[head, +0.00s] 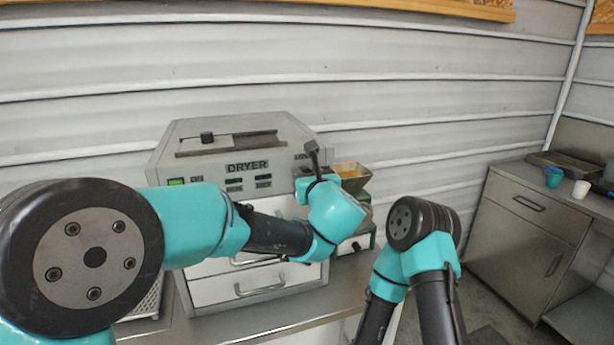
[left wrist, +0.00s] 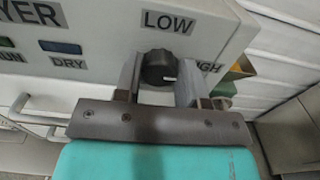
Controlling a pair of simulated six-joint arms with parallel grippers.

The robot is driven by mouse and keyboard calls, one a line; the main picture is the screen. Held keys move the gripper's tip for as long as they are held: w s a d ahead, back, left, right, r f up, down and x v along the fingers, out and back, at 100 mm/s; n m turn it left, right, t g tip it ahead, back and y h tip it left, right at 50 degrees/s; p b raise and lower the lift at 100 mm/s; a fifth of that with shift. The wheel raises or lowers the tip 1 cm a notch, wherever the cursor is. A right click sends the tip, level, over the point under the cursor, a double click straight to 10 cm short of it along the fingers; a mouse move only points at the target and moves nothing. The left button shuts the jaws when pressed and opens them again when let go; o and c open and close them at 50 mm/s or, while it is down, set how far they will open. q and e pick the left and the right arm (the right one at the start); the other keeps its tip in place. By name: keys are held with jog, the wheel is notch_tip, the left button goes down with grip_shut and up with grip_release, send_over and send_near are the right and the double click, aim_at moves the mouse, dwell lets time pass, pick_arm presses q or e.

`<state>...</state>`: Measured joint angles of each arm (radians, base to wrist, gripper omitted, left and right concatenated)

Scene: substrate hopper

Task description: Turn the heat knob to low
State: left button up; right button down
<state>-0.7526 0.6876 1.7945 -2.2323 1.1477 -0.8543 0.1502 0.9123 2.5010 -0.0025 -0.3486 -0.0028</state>
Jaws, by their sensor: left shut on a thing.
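The heat knob (left wrist: 157,66) is a dark round knob on the dryer's front panel, below the LOW label (left wrist: 168,22) in the left wrist view. Its white mark points right, toward the partly hidden HIGH label (left wrist: 208,67). My left gripper (left wrist: 159,80) has one finger on each side of the knob and is shut on it. In the head view, my left gripper (head: 314,163) is at the right end of the grey dryer's (head: 205,163) panel, and the knob is hidden there. My right arm shows at the right, but its gripper is out of view.
Blue DRY button (left wrist: 61,47) and other controls sit left of the knob. Drawers with handles (head: 260,288) lie below the panel. A green machine with a yellow-filled hopper (head: 353,172) stands close on the right. A cabinet (head: 520,225) with cups is farther right.

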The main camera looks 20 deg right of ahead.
pick_arm(q)
jog(key=shift+c, duration=1.4)
jog(key=shift+n, duration=0.4)
jog(key=n, duration=1.7)
jog(key=shift+a+f, duration=0.15)
